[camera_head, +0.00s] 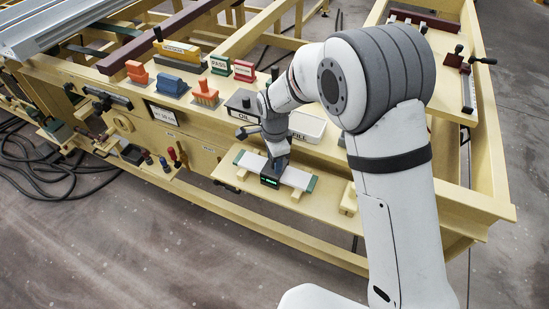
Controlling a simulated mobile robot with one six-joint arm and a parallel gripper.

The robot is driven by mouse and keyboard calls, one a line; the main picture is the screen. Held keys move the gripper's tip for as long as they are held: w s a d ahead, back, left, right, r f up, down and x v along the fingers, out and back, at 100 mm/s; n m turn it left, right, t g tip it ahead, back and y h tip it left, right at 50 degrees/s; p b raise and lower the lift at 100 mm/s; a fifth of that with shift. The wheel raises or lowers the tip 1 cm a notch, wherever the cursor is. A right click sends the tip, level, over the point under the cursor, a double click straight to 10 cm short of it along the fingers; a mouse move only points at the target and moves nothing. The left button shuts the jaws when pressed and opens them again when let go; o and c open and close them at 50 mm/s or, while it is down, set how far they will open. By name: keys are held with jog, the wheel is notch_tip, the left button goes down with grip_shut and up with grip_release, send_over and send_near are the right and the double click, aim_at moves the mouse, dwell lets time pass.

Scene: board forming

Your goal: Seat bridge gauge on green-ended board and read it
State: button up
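The green-ended board (294,178) is pale, with a green band at each end, and lies on small blocks on a cream shelf at the front of the bench. The bridge gauge (270,182) is a small dark block with a green-lit display on its front face. It is across the middle of the board and looks level. Whether it fully touches the board is too small to tell. My gripper (277,163) points down from above and appears shut on the gauge's top. The fingertips are small and partly merge with the dark gauge. The display's reading is not legible.
Behind the board stand a black OIL box (243,104) and a white FILL tray (306,127). Orange brushes (205,92), a blue block (171,84), and green PASS (220,65) and red (244,71) blocks line the bench. A cream block (349,198) sits right of the board.

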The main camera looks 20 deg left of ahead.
jog(key=shift+o, duration=0.3)
notch_tip(320, 180, up, 8)
jog(key=shift+f+b, duration=0.1)
jog(key=shift+b, duration=0.4)
jog(key=d+r+n, duration=0.1)
jog(key=d+r, duration=0.3)
jog(key=d, duration=0.4)
jog(key=s+d+r+n+t, duration=0.1)
jog(key=d+r+n, duration=0.15)
jog(key=d, duration=0.55)
jog(key=d+r+n, duration=0.1)
jog(key=d+r, duration=0.3)
jog(key=d, duration=0.4)
jog(key=s+d+r+n+t, duration=0.1)
jog(key=s+d+n, duration=0.3)
jog(key=s+d, duration=0.9)
jog(key=shift+d+t, duration=0.5)
jog(key=shift+d, duration=0.55)
